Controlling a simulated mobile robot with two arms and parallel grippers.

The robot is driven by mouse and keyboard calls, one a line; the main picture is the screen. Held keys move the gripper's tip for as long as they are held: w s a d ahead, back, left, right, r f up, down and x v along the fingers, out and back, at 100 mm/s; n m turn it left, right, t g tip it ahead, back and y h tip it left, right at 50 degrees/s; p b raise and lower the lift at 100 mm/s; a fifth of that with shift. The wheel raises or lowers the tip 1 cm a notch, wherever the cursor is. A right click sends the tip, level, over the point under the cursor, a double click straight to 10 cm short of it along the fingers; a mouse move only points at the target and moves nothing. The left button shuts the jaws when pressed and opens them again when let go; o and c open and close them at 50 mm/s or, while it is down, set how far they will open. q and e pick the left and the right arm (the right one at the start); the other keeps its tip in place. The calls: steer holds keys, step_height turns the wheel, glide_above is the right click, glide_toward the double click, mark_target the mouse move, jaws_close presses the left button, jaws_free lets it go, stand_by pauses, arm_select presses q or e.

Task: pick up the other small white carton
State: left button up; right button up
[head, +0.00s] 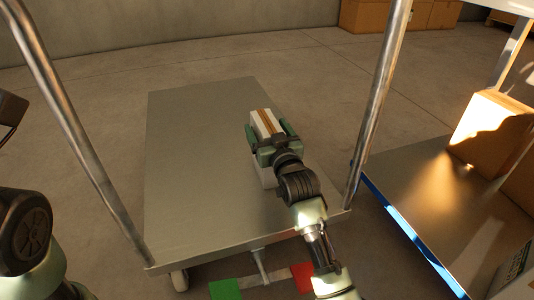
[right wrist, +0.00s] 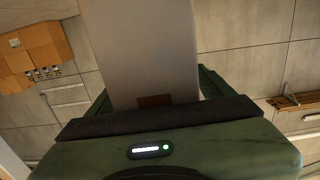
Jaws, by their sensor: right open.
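A small white carton (head: 263,121) with a brown stripe along its top is over the platform trailer's deck (head: 190,150) in the head view. My right gripper (head: 266,130) is open, with its green fingers on either side of this carton. In the right wrist view the white carton (right wrist: 150,45) fills the space between the fingers, with a brown patch at its near end. I cannot tell whether the fingers touch it. Another white surface (head: 265,174) shows just below the gripper; whether it is a second carton is unclear. My left gripper is out of view.
Metal posts rise at the trailer's left (head: 75,130) and right (head: 381,90). A blue-edged cart (head: 420,190) with cardboard boxes (head: 490,130) stands close on the right. The deck left of the carton is clear. Green (head: 226,289) and red (head: 303,276) pads lie in front.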

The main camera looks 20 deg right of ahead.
steer(key=c, duration=1.7)
steer(key=shift+r, duration=0.3)
jaws_close()
steer(key=shift+r, duration=0.15)
